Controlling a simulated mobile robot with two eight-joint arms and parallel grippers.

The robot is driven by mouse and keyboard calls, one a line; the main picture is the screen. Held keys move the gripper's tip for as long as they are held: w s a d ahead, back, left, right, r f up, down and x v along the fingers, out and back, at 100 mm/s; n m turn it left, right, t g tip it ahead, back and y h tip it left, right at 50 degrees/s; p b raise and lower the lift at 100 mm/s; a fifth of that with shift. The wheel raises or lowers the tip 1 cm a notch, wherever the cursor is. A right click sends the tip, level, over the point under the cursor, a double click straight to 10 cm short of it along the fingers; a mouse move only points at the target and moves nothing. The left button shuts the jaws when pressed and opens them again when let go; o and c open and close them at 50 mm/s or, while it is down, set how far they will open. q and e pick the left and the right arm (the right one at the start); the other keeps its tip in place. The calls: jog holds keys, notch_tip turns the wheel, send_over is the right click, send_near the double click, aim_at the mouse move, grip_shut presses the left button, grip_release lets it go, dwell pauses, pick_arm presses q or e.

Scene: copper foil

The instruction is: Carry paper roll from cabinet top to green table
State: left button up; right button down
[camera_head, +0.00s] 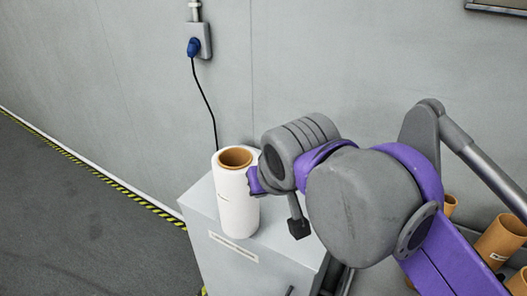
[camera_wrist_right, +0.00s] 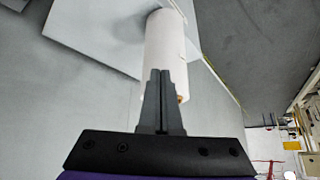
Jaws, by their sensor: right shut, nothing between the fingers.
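The white paper roll (camera_head: 238,195) stands upright on the cabinet top (camera_head: 202,197), its brown core showing at the upper end. In the right wrist view the roll (camera_wrist_right: 166,45) lies just beyond my fingers, which cover part of it. My right gripper (camera_wrist_right: 162,78) is shut and empty, with its fingertips together in front of the roll. I cannot tell whether they touch it. In the head view my right wrist is at the roll's right side, and the fingers are hidden. My left gripper is not in view. The green table is not seen.
A blue plug (camera_head: 193,47) sits in a wall socket, with a black cable hanging behind the cabinet. Several brown rolls (camera_head: 499,240) stand at the lower right, partly behind my arm. The grey floor (camera_head: 85,225) at the left is clear, edged by yellow-black tape.

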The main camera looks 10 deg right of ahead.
jog(key=r, duration=0.1)
jog(key=p, duration=0.2)
send_near(249, 163)
jog(key=x, duration=0.6)
jog(key=shift+w+a, duration=0.1)
jog(key=shift+w, duration=0.5)
jog(key=shift+f+b, duration=0.3)
jog(key=shift+s+f, duration=0.1)
jog(key=shift+s, duration=0.2)
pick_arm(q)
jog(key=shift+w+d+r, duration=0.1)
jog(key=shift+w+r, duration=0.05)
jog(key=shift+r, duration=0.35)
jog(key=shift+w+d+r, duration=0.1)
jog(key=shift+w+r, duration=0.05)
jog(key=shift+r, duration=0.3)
pick_arm(e)
jog(key=shift+f, duration=0.1)
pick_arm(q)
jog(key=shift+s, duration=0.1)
pick_arm(e)
jog(key=shift+s, duration=1.25)
